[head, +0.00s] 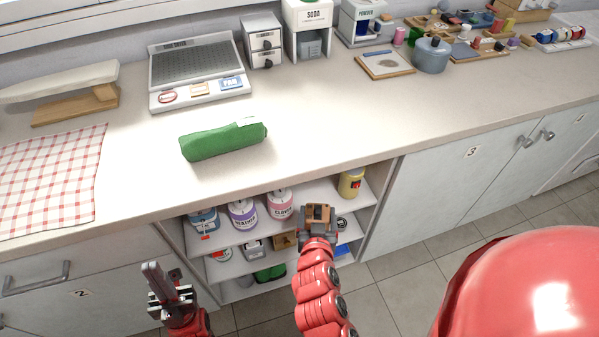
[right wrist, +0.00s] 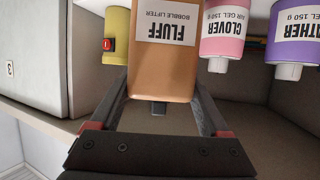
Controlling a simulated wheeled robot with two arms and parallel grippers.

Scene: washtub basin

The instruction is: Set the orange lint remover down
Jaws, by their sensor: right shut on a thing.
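The orange lint remover (right wrist: 165,50), labelled "FLUFF Bobble Lifter", sits between the fingers of my right gripper (right wrist: 165,115) and appears upside down in the right wrist view. In the head view its small brownish top (head: 318,212) shows at my right gripper (head: 318,228), which is shut on it in front of the open shelf under the counter. I cannot tell whether its base touches the shelf. My left gripper (head: 167,284) is low at the left, empty, with its fingers apart.
The upper shelf (head: 318,192) holds blue (head: 205,220), purple (head: 242,214), pink (head: 280,204) and yellow (head: 351,183) containers, with room between pink and yellow. A green pouch (head: 222,140) lies on the counter, with clear counter to its right.

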